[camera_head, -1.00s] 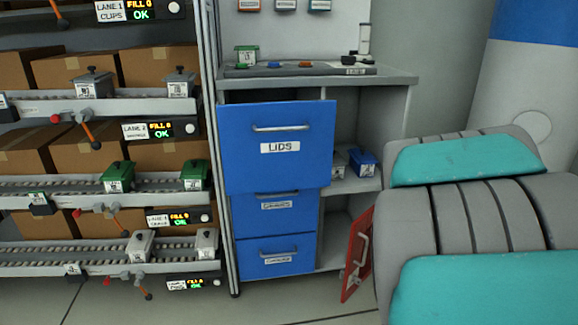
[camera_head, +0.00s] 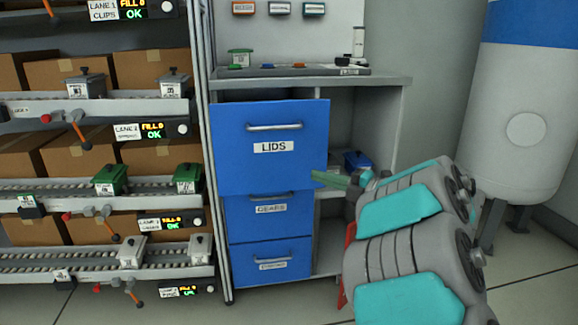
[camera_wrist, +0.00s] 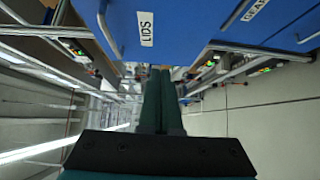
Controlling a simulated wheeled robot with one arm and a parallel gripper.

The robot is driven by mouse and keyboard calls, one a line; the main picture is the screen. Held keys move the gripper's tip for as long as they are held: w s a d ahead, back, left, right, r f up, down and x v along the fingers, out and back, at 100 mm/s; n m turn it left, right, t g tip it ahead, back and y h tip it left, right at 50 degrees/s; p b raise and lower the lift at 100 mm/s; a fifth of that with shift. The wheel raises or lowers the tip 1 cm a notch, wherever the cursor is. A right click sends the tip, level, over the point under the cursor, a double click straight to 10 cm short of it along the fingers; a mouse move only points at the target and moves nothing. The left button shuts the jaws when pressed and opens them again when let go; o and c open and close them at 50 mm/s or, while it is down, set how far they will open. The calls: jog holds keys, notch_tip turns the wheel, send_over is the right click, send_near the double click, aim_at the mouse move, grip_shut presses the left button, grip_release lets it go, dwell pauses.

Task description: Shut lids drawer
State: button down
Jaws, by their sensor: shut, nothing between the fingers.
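The blue lids drawer (camera_head: 269,147) stands out from the workbench in the head view, with a dark gap above its front. Its silver handle (camera_head: 274,127) is above the LIDS label. My gripper (camera_head: 318,179) is at the drawer front's lower right edge, its green fingers shut and empty; I cannot tell if they touch it. In the wrist view the fingers (camera_wrist: 160,75) point forward, closed together, below the lids drawer front (camera_wrist: 150,15) and its label. The handle is not held.
Two shut blue drawers (camera_head: 268,209) lie below. A conveyor rack (camera_head: 100,185) with boxes and lidded bins stands left. The bench top (camera_head: 385,82) carries a tray. A white tank (camera_head: 525,125) stands right.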

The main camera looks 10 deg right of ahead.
jog(key=x, duration=0.7)
jog(key=w+d+x, duration=0.1)
jog(key=x, duration=0.3)
jog(key=shift+a+f, duration=0.1)
jog(key=shift+w, duration=1.1)
jog(key=w+p, duration=0.5)
jog(key=w, duration=0.6)
jog(key=shift+w, duration=0.8)
jog(key=shift+r, duration=0.2)
jog(key=shift+w+r, duration=0.1)
